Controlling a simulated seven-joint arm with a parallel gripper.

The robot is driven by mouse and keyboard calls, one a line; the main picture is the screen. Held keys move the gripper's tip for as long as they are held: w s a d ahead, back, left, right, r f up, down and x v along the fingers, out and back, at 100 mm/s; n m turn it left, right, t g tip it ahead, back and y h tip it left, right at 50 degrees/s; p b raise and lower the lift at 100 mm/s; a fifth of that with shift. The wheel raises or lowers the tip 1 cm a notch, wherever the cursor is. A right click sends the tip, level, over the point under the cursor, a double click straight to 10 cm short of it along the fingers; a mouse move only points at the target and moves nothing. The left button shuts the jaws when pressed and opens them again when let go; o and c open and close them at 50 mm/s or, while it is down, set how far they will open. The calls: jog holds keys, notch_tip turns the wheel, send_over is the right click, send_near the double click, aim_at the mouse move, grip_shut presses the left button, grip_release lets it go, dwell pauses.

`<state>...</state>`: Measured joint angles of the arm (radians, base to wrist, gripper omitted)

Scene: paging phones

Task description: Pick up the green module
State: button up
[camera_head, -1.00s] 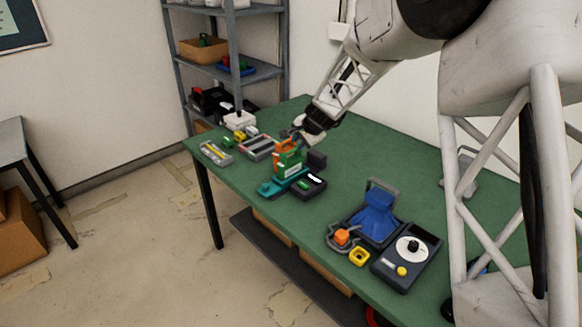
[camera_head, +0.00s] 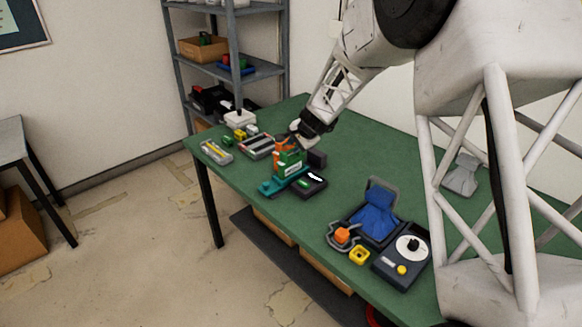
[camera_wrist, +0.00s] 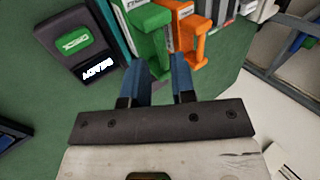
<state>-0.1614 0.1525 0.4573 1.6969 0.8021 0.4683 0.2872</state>
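The green module (camera_head: 291,157) stands in the teal holder (camera_head: 268,188) on the table, beside an orange module (camera_head: 279,146). In the wrist view the green module (camera_wrist: 152,38) lies just beyond my gripper (camera_wrist: 162,72), with the orange module (camera_wrist: 192,40) to its right. My gripper's two blue fingers are apart, and the lower end of the green handle shows between their tips. I cannot tell whether either finger touches it. In the head view my gripper (camera_head: 300,134) is just above and behind the modules, its fingertips hard to make out.
A dark device with a green label (camera_wrist: 72,42) sits beside the holder. Grey trays (camera_head: 257,146) lie to the left. A blue-padded box (camera_head: 376,212) and a dial device (camera_head: 405,257) are toward the front right. Green tabletop between is clear.

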aim_at(289, 151)
dwell(0.3)
jog(key=shift+x, duration=2.6)
jog(key=shift+c, duration=0.4)
grip_shut()
